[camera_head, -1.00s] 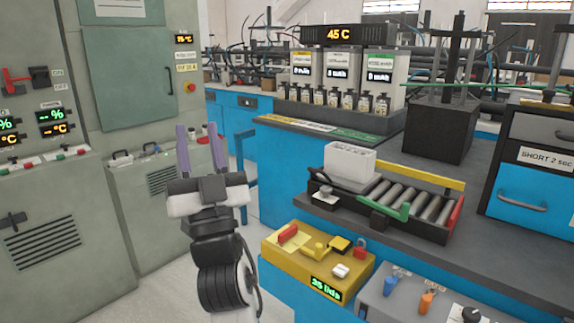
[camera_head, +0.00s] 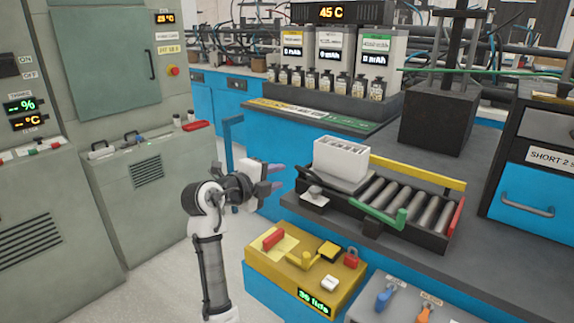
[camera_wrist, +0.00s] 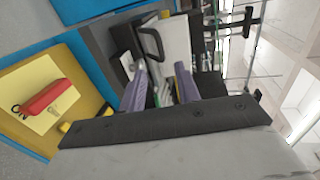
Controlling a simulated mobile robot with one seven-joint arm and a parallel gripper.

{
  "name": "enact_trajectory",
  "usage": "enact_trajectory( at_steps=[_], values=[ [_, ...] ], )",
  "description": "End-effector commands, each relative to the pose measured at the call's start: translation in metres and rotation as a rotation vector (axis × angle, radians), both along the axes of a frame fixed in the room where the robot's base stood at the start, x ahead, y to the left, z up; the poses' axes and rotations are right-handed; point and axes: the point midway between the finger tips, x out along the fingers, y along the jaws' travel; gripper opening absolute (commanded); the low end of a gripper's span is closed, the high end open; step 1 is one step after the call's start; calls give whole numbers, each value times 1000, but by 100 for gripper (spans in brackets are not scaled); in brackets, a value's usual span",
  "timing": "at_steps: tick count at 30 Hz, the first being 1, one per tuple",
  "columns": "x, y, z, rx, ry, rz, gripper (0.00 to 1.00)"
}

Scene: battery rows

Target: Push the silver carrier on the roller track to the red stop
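The silver carrier (camera_head: 340,182) sits at the left end of the roller track (camera_head: 420,206) in the head view, with a white slotted block (camera_head: 341,158) on top. The red stop (camera_head: 455,217) stands at the track's right end, with bare rollers between. My gripper (camera_head: 277,178) is left of the track, apart from the carrier, with its fingers pointing right toward it. In the wrist view my gripper (camera_wrist: 161,84) shows two purple fingers spread with nothing held. A pale block beyond them (camera_wrist: 174,42) looks like the carrier's load, partly hidden by the fingers.
A green lever (camera_head: 386,216) lies along the track's front edge, and a yellow rail (camera_head: 425,174) runs behind. A yellow control box (camera_head: 290,268) with a red switch (camera_head: 273,239) stands below in front. A black block stand (camera_head: 437,120) and blue drawer cabinet (camera_head: 530,190) are farther right.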

Motion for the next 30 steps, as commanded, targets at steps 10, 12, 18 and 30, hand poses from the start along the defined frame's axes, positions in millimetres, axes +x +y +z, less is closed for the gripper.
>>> enact_trajectory(
  at_steps=[10, 12, 18, 30],
  values=[
    [40, -32, -9, 5, 4, -11, 33],
    [52, -40, -12, 4, 4, -9, 33],
    [83, -63, -20, 4, 2, -8, 33],
    [108, -80, -30, 5, -1, -4, 33]
  ],
)
